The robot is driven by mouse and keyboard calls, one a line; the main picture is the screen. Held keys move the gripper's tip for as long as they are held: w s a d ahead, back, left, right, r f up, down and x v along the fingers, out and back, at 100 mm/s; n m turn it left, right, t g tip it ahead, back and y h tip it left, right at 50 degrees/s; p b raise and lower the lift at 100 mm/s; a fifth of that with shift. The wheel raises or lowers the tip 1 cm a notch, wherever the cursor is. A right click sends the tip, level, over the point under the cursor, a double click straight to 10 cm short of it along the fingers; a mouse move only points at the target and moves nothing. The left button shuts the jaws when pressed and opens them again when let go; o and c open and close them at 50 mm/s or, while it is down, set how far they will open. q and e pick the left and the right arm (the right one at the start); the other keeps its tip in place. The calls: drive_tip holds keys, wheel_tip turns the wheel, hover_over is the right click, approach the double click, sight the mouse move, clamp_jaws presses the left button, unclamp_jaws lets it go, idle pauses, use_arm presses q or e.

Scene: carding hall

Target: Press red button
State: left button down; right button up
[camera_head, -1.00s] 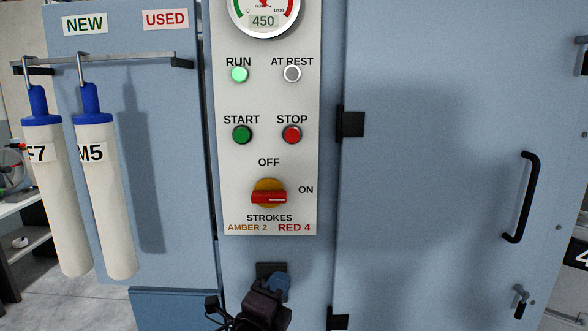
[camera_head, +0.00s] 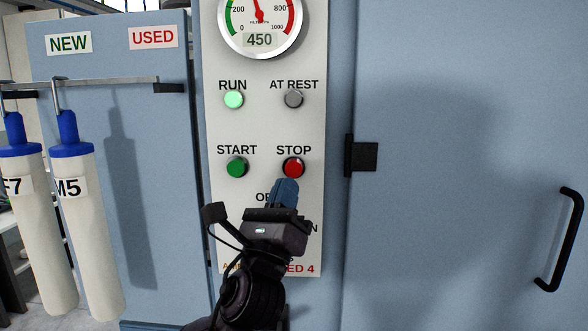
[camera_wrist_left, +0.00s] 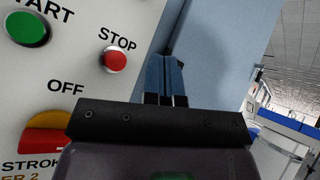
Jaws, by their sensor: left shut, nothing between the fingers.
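The red STOP button (camera_head: 293,167) sits on the pale control panel (camera_head: 265,120), right of the green START button (camera_head: 237,167). The red button also shows in the left wrist view (camera_wrist_left: 115,59), left of my fingers. My left gripper (camera_head: 286,186) is shut and empty, with its blue fingertips just below the red button in the head view. I cannot tell whether they touch the panel; the button's face is clear of them in the wrist view. The left gripper hides most of the OFF/ON rotary switch, part of which shows in the wrist view (camera_wrist_left: 45,140). My right gripper is not in view.
The RUN lamp (camera_head: 234,99) glows green and the AT REST lamp (camera_head: 294,99) is grey. A gauge (camera_head: 260,22) reads 450. Bottle-like tubes (camera_head: 88,220) hang at left. A cabinet door with a black handle (camera_head: 562,240) is at right.

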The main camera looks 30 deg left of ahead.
sight(294, 168)
use_arm(q)
drive_tip(key=w+a+b, duration=0.2)
drive_tip(key=w+a, duration=0.2)
drive_tip(key=w, duration=0.3)
drive_tip(key=shift+w+a, duration=0.3)
drive_tip(key=shift+w, duration=0.05)
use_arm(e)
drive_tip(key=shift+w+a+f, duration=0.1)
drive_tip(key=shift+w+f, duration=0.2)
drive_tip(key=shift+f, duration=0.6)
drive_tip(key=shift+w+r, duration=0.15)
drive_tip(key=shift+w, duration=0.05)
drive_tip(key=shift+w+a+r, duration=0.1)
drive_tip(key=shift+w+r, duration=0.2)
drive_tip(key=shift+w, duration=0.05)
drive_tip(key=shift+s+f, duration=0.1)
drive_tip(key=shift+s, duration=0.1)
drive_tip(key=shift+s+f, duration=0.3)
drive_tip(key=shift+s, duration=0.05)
